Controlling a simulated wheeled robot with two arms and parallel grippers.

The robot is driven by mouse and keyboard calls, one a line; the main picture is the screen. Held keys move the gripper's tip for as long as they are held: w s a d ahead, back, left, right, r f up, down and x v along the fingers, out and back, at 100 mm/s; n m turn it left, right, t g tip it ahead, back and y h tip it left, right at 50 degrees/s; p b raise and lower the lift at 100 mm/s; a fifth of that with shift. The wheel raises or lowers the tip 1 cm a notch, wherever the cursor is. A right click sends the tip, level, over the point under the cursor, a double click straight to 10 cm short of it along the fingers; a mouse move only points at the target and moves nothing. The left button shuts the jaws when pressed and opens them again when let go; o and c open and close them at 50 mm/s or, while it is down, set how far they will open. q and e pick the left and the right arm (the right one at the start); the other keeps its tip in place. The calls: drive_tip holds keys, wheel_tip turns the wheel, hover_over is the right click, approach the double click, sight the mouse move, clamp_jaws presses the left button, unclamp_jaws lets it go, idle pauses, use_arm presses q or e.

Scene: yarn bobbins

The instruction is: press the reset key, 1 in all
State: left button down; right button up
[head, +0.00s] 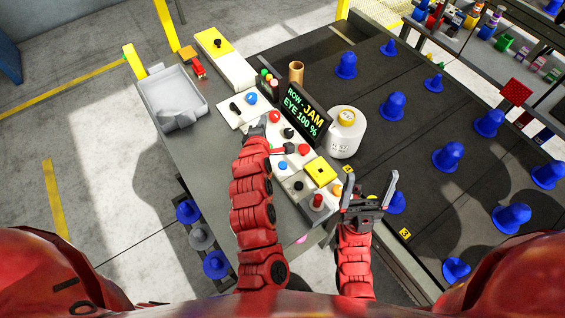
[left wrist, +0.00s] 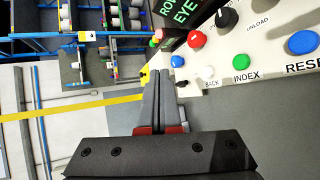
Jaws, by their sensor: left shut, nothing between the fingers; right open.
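The reset key is a blue round button (head: 283,166) on the white control panel, right of my left forearm in the head view. In the left wrist view the blue key (left wrist: 303,42) is at the right edge, above a partly cut-off "RESE" label. My left gripper (head: 258,124) is shut and empty over the panel's left part. In the left wrist view its closed fingers (left wrist: 161,76) are left of the keys and apart from the reset key. My right gripper (head: 368,180) is open and empty, right of the panel's near end.
A green INDEX key (left wrist: 238,62) and a white key (left wrist: 207,72) sit left of the reset key. A red button (head: 274,117) and a display reading JAM (head: 304,112) are behind. A white jug (head: 345,135) stands right; a grey tray (head: 172,99) lies left.

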use_arm(q)
drive_tip(key=s+d+f+n+g+h, duration=0.2)
drive_tip(key=s+d+f+n+g, duration=0.1)
drive_tip(key=s+d+f+g, duration=0.1)
drive_tip(key=shift+s+d+n+g, duration=0.3)
drive_tip(key=shift+s+d+g, duration=0.2)
drive_tip(key=shift+s+d, duration=0.1)
drive_tip(key=shift+f, duration=0.1)
drive_tip(key=b, duration=0.6)
hover_over(281, 167)
wheel_tip(281, 167, down, 7)
drive_tip(key=shift+f, duration=0.85)
drive_tip(key=shift+f, duration=0.1)
idle(0.8)
drive_tip(key=shift+f, duration=0.3)
